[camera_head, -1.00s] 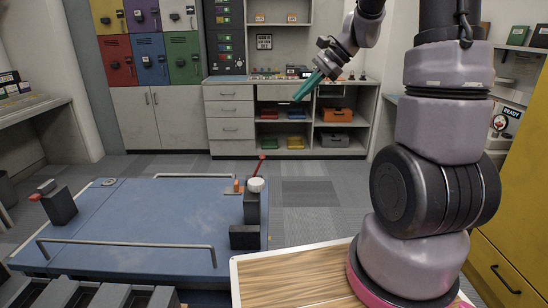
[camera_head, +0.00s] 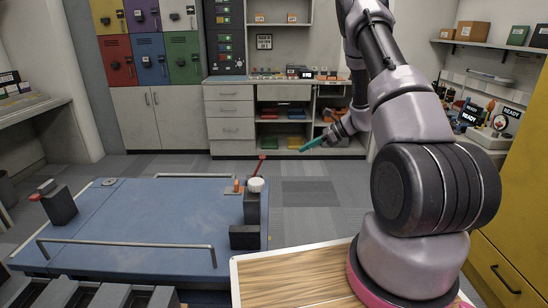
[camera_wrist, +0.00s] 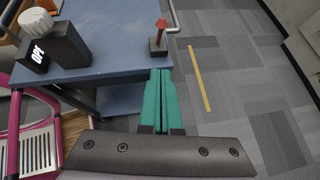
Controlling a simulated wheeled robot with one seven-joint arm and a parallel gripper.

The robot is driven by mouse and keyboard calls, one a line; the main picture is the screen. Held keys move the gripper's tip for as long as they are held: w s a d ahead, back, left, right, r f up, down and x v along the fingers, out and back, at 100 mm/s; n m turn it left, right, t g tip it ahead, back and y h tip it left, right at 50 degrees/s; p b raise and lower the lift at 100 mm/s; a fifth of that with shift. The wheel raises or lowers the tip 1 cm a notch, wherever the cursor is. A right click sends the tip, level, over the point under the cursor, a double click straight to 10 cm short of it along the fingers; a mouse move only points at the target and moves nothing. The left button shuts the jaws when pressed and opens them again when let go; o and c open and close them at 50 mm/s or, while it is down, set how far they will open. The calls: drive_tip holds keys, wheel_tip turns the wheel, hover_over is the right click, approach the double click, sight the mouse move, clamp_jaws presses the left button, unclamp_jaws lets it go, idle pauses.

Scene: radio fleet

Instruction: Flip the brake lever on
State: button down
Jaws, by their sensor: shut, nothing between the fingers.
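The red lever (camera_head: 260,166) stands at the right edge of the blue platform (camera_head: 140,225), behind a black post with a white knob. In the wrist view the lever (camera_wrist: 161,30) rises from a small dark base near the platform's corner. My gripper (camera_head: 305,146) has teal fingers and is to the right of the lever, off the platform's edge. In the wrist view its fingers (camera_wrist: 158,80) are together and empty, pointing toward the lever's base, apart from it.
The black post with a white knob (camera_head: 256,185) shows a lit display in the wrist view (camera_wrist: 38,54). A small orange object (camera_head: 238,187) is beside it. Metal rails (camera_head: 130,243) edge the platform. Grey floor (camera_head: 310,190) is clear right of the platform. Shelves and cabinets stand behind.

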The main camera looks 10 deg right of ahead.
drive_tip(key=a+r+x, duration=0.1)
drive_tip(key=r+x, duration=0.1)
drive_tip(key=x, duration=1)
drive_tip(key=shift+w+a, duration=0.4)
drive_tip(key=shift+a, duration=0.2)
drive_tip(key=shift+a+r, duration=0.1)
